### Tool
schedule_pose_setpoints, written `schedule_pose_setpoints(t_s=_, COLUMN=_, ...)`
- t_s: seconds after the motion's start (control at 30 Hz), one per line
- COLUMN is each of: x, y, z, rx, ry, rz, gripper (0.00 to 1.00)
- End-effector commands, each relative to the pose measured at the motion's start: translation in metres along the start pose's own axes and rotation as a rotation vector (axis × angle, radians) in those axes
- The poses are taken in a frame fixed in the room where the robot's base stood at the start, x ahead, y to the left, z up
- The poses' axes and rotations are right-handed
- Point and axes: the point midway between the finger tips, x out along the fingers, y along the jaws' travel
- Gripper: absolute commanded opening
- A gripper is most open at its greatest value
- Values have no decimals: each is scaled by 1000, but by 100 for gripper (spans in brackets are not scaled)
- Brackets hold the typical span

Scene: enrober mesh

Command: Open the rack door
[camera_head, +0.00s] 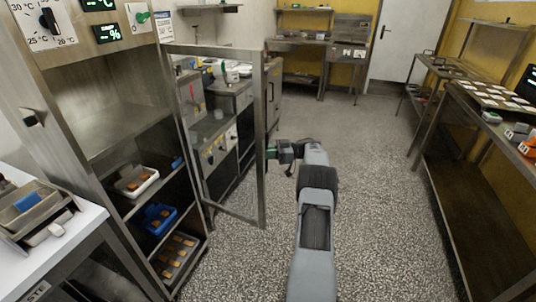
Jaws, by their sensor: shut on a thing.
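The rack door (261,190) is a tall metal frame with a clear pane. It stands swung out from the rack (110,127), at a wide angle to its front, and its free edge is toward the middle of the floor. My gripper (271,151) is at that free edge, about mid-height, and is shut on a small dark green part there, likely the door handle. The part is mostly hidden by the fingers. The rack's shelves are exposed and hold a white tray (136,181), a blue tray (158,217) and a lower tray with brown pieces (178,257).
A white counter (62,240) with stacked trays stands at the left. A long metal table (490,112) with trays runs along the right wall. Benches stand at the back beside a white door (399,40). The speckled floor (385,185) is clear between them.

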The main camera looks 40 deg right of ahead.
Motion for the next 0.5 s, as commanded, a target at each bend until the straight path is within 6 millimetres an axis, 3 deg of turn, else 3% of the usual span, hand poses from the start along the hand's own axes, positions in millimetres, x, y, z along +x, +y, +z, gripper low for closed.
schedule_pose_setpoints(t_s=0.3, x=4, y=1, z=-3, rx=-2, ry=4, rz=-3, gripper=0)
schedule_pose_setpoints(t_s=0.33, x=4, y=1, z=-3, rx=-2, ry=4, rz=-3, gripper=14)
schedule_pose_setpoints(t_s=0.5, x=0, y=1, z=-2, rx=-2, ry=2, rz=2, gripper=31)
